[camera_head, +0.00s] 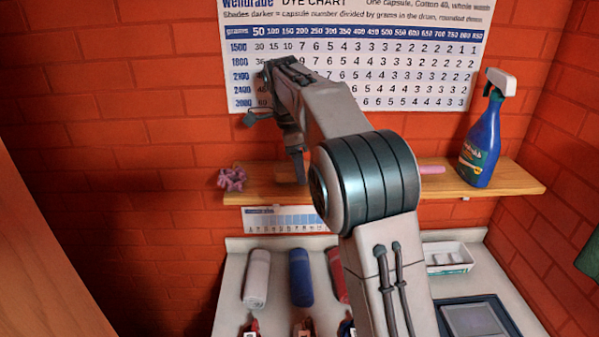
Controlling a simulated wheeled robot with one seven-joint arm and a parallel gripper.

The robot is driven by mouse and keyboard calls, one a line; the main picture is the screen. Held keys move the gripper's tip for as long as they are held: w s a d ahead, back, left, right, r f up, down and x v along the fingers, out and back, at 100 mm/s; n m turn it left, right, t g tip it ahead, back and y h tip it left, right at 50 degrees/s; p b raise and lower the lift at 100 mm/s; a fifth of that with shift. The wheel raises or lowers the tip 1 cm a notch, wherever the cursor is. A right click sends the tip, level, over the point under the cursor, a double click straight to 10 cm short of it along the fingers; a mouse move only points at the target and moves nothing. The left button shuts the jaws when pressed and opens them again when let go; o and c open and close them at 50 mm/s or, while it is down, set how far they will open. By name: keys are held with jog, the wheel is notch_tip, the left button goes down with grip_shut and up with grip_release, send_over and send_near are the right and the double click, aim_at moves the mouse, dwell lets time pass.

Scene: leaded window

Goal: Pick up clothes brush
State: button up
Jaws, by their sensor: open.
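My gripper (297,166) hangs down in front of the left part of the wooden shelf (510,181), with dark fingers pointing toward the shelf board. It is open, and nothing shows between its fingers. A small brownish block (287,172) lies on the shelf right by the fingertips. It may be the clothes brush, but it blends with the wood and my arm partly covers it, so I cannot tell for sure. I cannot tell whether the fingers touch it.
A pink knobbly item (231,179) sits on the shelf's left end. A pink bar (432,170) and a blue spray bottle (481,135) stand to the right. A dye chart (420,75) hangs behind my arm.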

jog(key=shift+d+f, duration=0.1)
jog(key=shift+f, duration=0.65)
jog(key=c, duration=1.1)
jog(key=shift+o, duration=0.2)
jog(key=shift+r, duration=0.8)
notch_tip(320, 180, up, 3)
jog(key=shift+f, duration=0.2)
jog(key=s+d+r+b, duration=0.1)
jog(key=s+d+r, duration=0.1)
jog(key=d, duration=0.3)
jog(key=s+d+r+b, duration=0.1)
jog(key=s+d+r, duration=0.1)
jog(key=d+r, duration=0.2)
jog(key=shift+s+d+r+b, duration=0.35)
jog(key=shift+d+r+b, duration=0.05)
jog(key=shift+d, duration=0.5)
